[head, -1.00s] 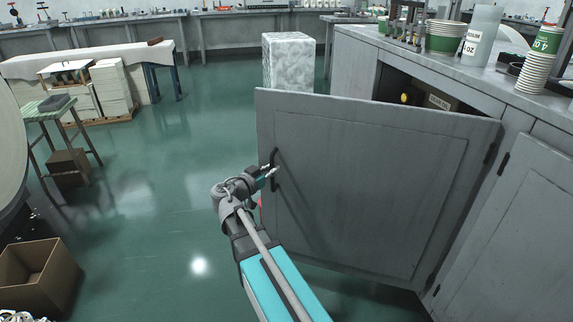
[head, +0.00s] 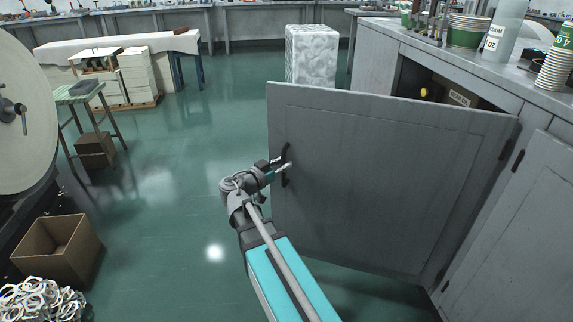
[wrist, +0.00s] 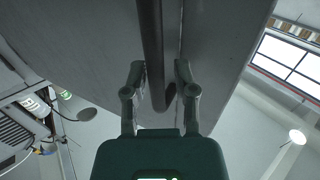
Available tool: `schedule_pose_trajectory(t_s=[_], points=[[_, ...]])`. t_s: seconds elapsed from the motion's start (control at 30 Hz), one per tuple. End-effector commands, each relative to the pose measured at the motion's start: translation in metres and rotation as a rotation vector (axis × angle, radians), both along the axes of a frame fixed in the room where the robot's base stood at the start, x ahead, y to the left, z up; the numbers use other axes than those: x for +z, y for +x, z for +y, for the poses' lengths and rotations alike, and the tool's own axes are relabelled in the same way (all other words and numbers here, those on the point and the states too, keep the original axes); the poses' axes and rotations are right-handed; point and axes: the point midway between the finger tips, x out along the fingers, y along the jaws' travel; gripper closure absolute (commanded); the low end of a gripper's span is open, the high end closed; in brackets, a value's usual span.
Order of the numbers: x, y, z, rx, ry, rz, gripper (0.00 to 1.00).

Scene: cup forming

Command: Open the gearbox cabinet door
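The grey gearbox cabinet door (head: 390,190) stands swung far out from the cabinet, hinged at its right edge. Its dark bar handle (head: 285,165) is near the door's left edge. My gripper (head: 285,169) is at the handle. In the wrist view, my gripper (wrist: 160,75) has its two fingers apart, with the handle bar (wrist: 152,45) running between them. Contact is not clear. Part of the dark cabinet interior shows above the door, with a yellow item and a labelled box inside.
The countertop (head: 400,33) holds cup stacks and bottles. A white marbled block (head: 312,55) stands behind the door. A cardboard box (head: 58,248), a pile of white rings (head: 40,300) and a stool (head: 80,95) are at left. Green floor (head: 190,150) is clear left of the door.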

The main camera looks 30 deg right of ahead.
Motion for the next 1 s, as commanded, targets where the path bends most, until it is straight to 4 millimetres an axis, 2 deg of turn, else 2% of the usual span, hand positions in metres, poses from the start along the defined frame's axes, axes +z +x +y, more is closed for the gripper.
schedule_pose_trajectory(t_s=[0.57, 0.77, 1.0], points=[[0.000, -0.004, 0.001, -0.008, 0.002, 0.001, 0.46], [-0.001, -0.008, 0.014, -0.007, 0.002, 0.001, 0.46], [0.000, -0.017, 0.040, -0.007, 0.002, 0.001, 0.46]])
